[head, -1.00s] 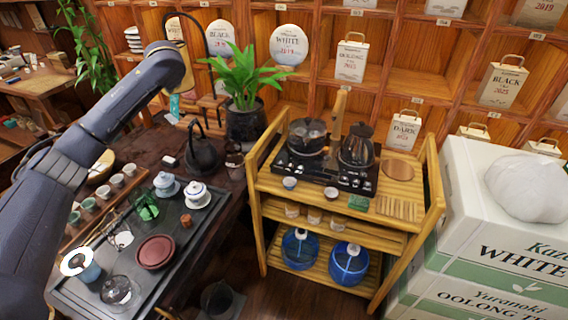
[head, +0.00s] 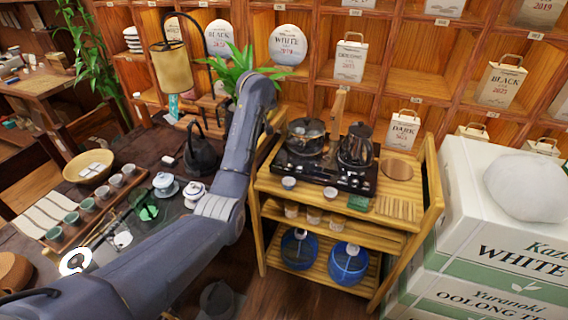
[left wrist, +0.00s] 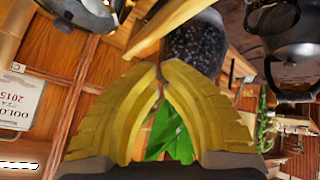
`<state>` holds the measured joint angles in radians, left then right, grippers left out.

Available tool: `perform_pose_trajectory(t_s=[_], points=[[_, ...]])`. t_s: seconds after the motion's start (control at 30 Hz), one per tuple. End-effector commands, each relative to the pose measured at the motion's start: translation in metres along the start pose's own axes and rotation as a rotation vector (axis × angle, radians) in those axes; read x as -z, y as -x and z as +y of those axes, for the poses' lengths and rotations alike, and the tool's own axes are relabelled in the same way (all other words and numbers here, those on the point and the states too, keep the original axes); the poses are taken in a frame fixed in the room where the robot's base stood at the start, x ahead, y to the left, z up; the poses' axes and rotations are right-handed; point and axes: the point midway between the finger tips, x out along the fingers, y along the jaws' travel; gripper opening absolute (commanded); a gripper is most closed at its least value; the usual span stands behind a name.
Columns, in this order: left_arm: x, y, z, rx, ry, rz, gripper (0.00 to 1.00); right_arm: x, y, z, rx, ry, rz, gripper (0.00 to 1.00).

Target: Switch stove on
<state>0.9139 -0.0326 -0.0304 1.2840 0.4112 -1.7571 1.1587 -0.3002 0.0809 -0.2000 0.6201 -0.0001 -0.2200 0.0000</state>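The black stove (head: 322,174) sits on the top shelf of a bamboo cart (head: 404,216), with small controls along its front edge. A glass pot (head: 306,136) stands on its left side and a dark kettle (head: 356,146) on its right side. Whether it is on cannot be told. My left arm reaches across to the cart's left side; its gripper is hidden behind the arm in the head view. In the left wrist view, the yellow fingers of my left gripper (left wrist: 159,76) come together at the tips with nothing between them. My right gripper is not in view.
A potted plant (head: 238,72) stands just left of the cart, close to my left arm; its green leaves (left wrist: 168,135) show behind the fingers. The cart's raised bamboo side rail (left wrist: 172,22) is near the fingertips. Stacked white boxes (head: 490,215) stand right of the cart.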

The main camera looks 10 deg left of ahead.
Motion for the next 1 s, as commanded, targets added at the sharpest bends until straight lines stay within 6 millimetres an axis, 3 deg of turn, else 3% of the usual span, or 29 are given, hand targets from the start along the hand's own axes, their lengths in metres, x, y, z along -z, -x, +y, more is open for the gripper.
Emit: perform_pose_trajectory(t_s=[0.1,0.33,1.0], points=[[-0.03,-0.012,0.006,-0.01,0.1,-0.054,0.0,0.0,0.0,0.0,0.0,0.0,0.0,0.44],[-0.063,-0.024,0.01,-0.009,0.209,-0.113,0.0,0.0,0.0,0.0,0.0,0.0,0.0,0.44],[-0.074,-0.03,0.009,-0.006,0.236,-0.129,0.0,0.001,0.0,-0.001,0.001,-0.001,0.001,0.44]])
